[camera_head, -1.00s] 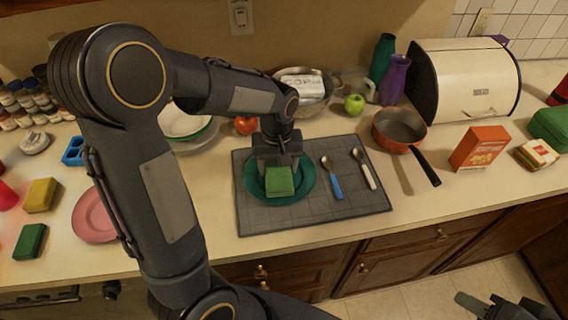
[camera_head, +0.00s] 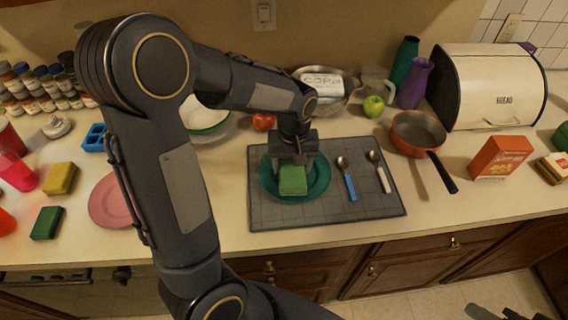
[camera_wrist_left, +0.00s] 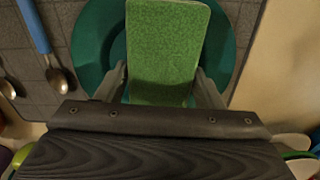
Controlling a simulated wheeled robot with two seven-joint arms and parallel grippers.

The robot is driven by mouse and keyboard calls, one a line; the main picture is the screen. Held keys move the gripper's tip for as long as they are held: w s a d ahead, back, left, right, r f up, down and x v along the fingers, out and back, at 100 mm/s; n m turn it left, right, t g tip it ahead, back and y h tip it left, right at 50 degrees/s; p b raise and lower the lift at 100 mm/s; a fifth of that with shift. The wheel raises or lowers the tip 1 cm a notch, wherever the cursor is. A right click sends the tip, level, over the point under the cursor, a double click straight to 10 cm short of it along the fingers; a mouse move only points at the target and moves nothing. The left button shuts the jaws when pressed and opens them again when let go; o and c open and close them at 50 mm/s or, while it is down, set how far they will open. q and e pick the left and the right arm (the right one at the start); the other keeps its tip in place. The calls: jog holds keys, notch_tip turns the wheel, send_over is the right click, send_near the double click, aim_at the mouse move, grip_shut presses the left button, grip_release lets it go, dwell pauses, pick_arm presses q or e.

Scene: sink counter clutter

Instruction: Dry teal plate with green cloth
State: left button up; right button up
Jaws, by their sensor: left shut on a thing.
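The teal plate (camera_head: 322,180) lies on a grey gridded mat (camera_head: 330,214) on the counter. My left gripper (camera_head: 292,168) is over the plate, pointing down, shut on the green cloth (camera_head: 293,184), which looks like a flat block. In the left wrist view the cloth (camera_wrist_left: 166,45) sits between the two fingers and covers the middle of the teal plate (camera_wrist_left: 92,35). I cannot tell whether the cloth touches the plate. My right gripper (camera_head: 497,312) shows only as dark parts at the bottom right edge; its jaws are not clear.
Two spoons, blue-handled (camera_head: 349,184) and white-handled (camera_head: 382,178), lie right of the plate on the mat. An orange pan (camera_head: 417,134) stands further right. A tomato (camera_head: 263,122) and bowl (camera_head: 205,114) are behind. A pink plate (camera_head: 112,203) and green sponge (camera_head: 47,223) lie left.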

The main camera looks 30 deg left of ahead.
pick_arm(q)
jog(key=shift+w+d+f, duration=0.1)
jog(key=shift+w+d, duration=0.5)
jog(key=shift+d, duration=0.2)
jog(key=shift+w+d, duration=0.6)
jog(key=shift+d, duration=0.2)
notch_tip(320, 180, up, 6)
jog(key=p, duration=0.5)
notch_tip(320, 180, up, 3)
jog(key=shift+p, duration=1.2)
